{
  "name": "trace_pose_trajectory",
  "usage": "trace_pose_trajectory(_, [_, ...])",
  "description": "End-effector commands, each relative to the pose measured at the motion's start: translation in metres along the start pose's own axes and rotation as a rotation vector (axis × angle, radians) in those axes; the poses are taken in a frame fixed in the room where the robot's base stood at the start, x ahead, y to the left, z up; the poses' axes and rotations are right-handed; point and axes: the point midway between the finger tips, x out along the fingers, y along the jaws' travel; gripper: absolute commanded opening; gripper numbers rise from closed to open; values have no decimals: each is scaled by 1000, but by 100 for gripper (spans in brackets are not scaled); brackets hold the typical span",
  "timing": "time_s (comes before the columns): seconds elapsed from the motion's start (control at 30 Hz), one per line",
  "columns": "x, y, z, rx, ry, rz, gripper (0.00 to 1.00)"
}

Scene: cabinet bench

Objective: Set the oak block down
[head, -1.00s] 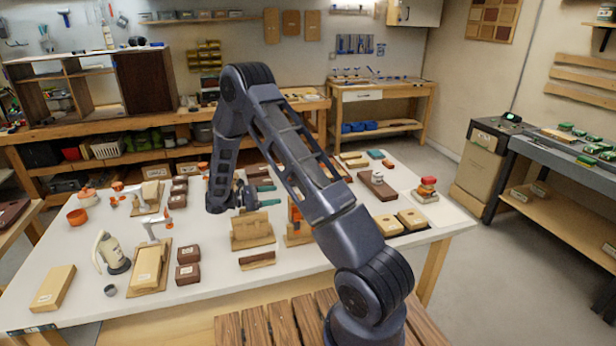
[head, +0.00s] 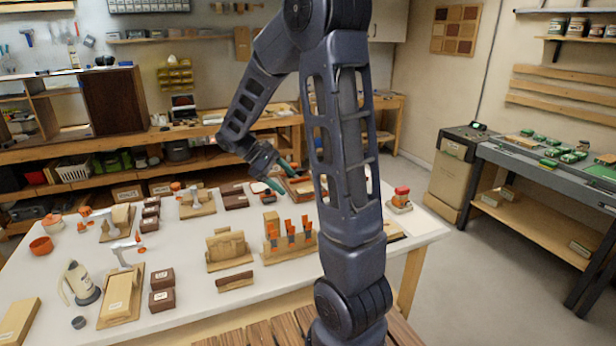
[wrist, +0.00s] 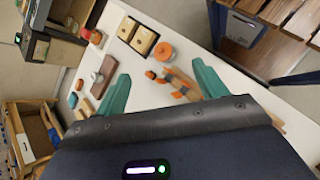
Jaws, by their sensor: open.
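My gripper shows in the head view (head: 270,187) over the far right part of the white table, partly behind my own arm. In the wrist view, its two teal fingers are spread wide apart (wrist: 162,86) with nothing visibly held between them. Several light wooden blocks are in sight; I cannot tell which is the oak block. Two pale blocks in dark trays, the first (wrist: 128,28) and the second (wrist: 144,40), lie beyond the fingers in the wrist view. Another pale block (head: 17,322) lies at the table's front left.
A wooden rack with orange-handled tools (head: 290,243) stands mid-table, beside a light wooden stand (head: 228,250). Dark boxes (head: 161,289) and a cream bottle (head: 80,285) are on the left. A red-topped stack (head: 401,198) is at the right edge. Bare white table (head: 205,285) shows between them.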

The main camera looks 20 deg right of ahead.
Motion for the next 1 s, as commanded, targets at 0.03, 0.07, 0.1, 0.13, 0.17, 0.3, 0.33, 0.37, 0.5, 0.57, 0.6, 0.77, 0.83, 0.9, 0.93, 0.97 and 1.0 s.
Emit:
trace_pose_trajectory(0.03, [-1,-2,14,36,38,-21,72])
trace_pose_trajectory(0.07, [-1,-4,20,55,59,-34,72])
trace_pose_trajectory(0.1, [-1,-6,28,82,89,-52,72])
trace_pose_trajectory(0.13, [-1,-8,35,101,109,-64,72])
trace_pose_trajectory(0.17, [-2,-10,40,120,131,-77,72])
trace_pose_trajectory(0.3, [-2,-20,67,213,232,-135,72])
trace_pose_trajectory(0.33, [-3,-22,72,233,255,-146,72])
trace_pose_trajectory(0.37, [-3,-25,78,253,278,-158,72])
trace_pose_trajectory(0.5, [-4,-37,101,347,382,-212,72])
trace_pose_trajectory(0.57, [-4,-42,110,388,426,-235,72])
trace_pose_trajectory(0.6, [-5,-46,116,415,457,-249,72])
trace_pose_trajectory(0.77, [-6,-61,138,525,579,-306,72])
trace_pose_trajectory(0.83, [-7,-67,147,572,633,-329,72])
trace_pose_trajectory(0.9, [-8,-74,156,620,687,-353,72])
trace_pose_trajectory(0.93, [-8,-77,159,640,712,-363,72])
trace_pose_trajectory(0.97, [-8,-80,162,660,733,-372,72])
trace_pose_trajectory(1.0, [-9,-83,166,686,763,-385,72])
